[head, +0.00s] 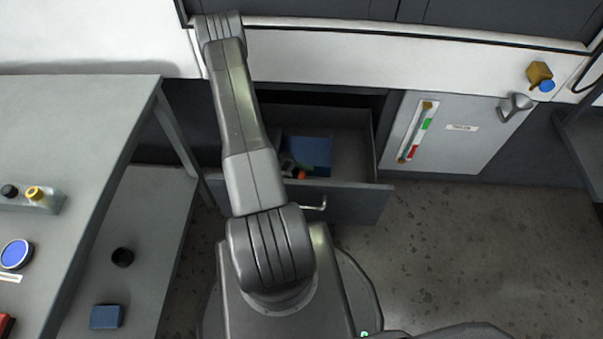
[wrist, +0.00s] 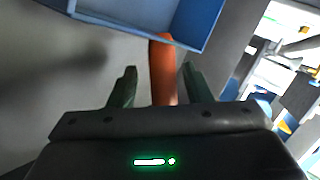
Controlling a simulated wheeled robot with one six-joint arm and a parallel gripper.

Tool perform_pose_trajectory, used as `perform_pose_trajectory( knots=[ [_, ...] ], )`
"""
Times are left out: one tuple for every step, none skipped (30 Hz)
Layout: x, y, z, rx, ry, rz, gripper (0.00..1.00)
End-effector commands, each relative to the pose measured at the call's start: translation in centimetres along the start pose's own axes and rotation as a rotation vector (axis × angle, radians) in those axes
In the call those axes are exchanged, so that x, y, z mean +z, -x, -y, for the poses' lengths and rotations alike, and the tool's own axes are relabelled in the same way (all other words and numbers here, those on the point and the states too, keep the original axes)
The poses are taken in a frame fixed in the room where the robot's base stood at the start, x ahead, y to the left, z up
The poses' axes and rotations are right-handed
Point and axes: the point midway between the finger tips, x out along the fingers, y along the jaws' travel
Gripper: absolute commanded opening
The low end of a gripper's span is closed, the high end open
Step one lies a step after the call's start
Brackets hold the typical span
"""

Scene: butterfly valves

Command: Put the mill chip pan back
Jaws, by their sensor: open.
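A blue open-topped pan (head: 308,152), which looks like the mill chip pan, is inside the pulled-out drawer in the head view. In the wrist view the blue pan (wrist: 150,20) shows at the top, with an orange handle-like bar (wrist: 163,65) at its near edge. My gripper (wrist: 158,75) is open, with one dark finger on each side of the orange bar. I cannot tell whether either finger touches it. In the head view my gripper (head: 289,166) is small and partly hidden by my arm, beside the pan in the drawer.
The open drawer (head: 345,198) has a metal handle at its front. Right of it is a grey panel (head: 445,130) with a coloured gauge and a lever. A grey bench (head: 75,120) and lower shelf (head: 145,220) stand left. The floor at right is clear.

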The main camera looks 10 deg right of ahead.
Motion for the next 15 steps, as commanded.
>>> perform_pose_trajectory(
  knots=[
    [0.1,1.8,0.3,-0.002,0.002,0.007,0.45],
    [0.1,2.6,0.3,-0.002,0.003,0.007,0.45],
    [0.1,3.7,0.5,-0.002,0.001,0.007,0.45],
    [0.1,4.4,0.7,-0.002,0.001,0.007,0.45],
    [0.1,5.2,0.8,-0.002,0.000,0.005,0.45],
    [0.2,6.1,0.8,-0.002,0.001,0.007,0.45],
    [0.2,6.8,0.7,-0.002,0.001,0.006,0.45],
    [0.2,7.5,0.7,-0.002,0.002,0.007,0.45],
    [0.2,8.5,0.6,-0.001,0.001,0.006,0.45],
    [0.2,9.1,0.7,-0.002,0.001,0.006,0.45],
    [0.2,9.8,0.7,-0.002,0.000,0.006,0.45],
    [0.2,10.5,0.7,-0.002,0.001,0.005,0.45],
    [0.2,11.0,0.6,-0.001,0.001,0.004,0.45],
    [0.2,11.5,0.6,-0.001,0.002,0.005,0.45],
    [0.2,12.1,0.6,-0.001,0.000,0.004,0.45]
  ],
)
